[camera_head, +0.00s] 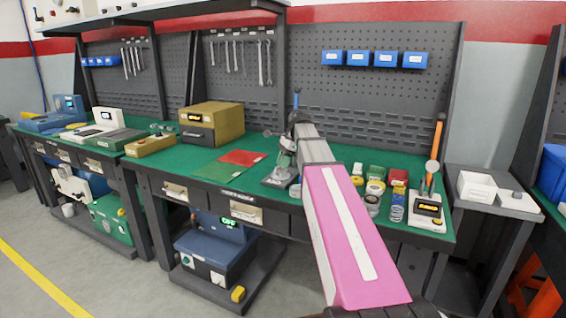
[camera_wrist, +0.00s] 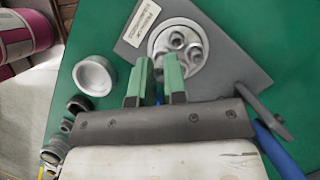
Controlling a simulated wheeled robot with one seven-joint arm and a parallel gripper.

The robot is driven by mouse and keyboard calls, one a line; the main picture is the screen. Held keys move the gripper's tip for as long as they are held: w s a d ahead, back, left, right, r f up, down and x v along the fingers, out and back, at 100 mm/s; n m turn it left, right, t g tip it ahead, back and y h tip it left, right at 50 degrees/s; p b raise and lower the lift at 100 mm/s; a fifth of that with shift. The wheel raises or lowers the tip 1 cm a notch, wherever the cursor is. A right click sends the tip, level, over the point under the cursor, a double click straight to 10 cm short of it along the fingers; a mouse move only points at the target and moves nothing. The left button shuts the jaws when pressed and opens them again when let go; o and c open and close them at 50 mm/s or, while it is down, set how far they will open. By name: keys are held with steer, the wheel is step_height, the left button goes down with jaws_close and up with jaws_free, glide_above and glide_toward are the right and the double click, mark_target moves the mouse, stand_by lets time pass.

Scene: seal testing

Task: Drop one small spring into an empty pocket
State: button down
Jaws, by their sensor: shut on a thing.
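In the wrist view, my gripper (camera_wrist: 158,72) has two green fingers with a narrow gap between them. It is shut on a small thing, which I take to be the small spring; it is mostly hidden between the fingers. Just beyond the fingertips is a round metal disc (camera_wrist: 157,46) with several round pockets, set on a grey plate (camera_wrist: 215,84). Dark round shapes show in some pockets; I cannot tell which are empty. In the head view, the grey plate (camera_head: 272,182) is on the green bench, and my arm hides much of the area beside it.
In the head view, a red mat (camera_head: 242,157) lies left of the plate and a labelled device (camera_head: 427,212) sits right.

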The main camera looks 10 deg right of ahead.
steer(key=shift+f, duration=0.35)
stand_by(0.5)
steer(key=c, duration=1.4)
jaws_free()
steer(key=shift+c, duration=0.2)
steer(key=shift+r, duration=0.15)
steer(key=shift+r, duration=1.55)
steer(key=o, duration=0.6)
steer(key=shift+c, duration=0.2)
steer(key=shift+r, duration=0.1)
